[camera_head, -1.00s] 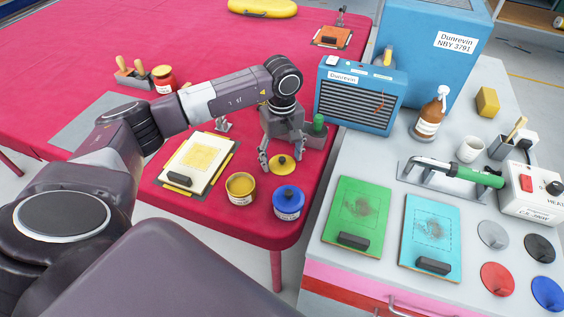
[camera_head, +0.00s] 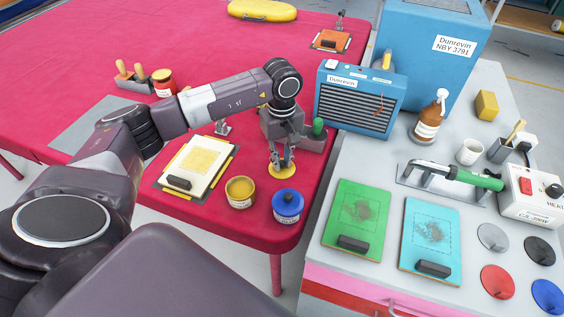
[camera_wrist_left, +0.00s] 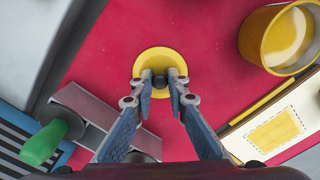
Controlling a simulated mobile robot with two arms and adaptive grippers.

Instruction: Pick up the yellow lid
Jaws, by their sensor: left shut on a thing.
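The yellow lid (camera_head: 279,171) is a flat round disc with a dark knob, lying on or just above the red table, behind the blue pot. My left gripper (camera_head: 282,165) points down over the lid, its fingers shut on the lid's knob. In the left wrist view the lid (camera_wrist_left: 152,63) shows at the far end of the fingers, with the knob between the fingertips of the gripper (camera_wrist_left: 160,82). The open yellow pot (camera_head: 240,192) stands to the left of the lid. My right gripper is not in view.
A grey holder with a green-topped item (camera_head: 318,127) sits close behind. A framed board with a yellow patch (camera_head: 197,163) lies left. The blue heater (camera_head: 360,98) and the grey bench (camera_head: 385,170) are to the right.

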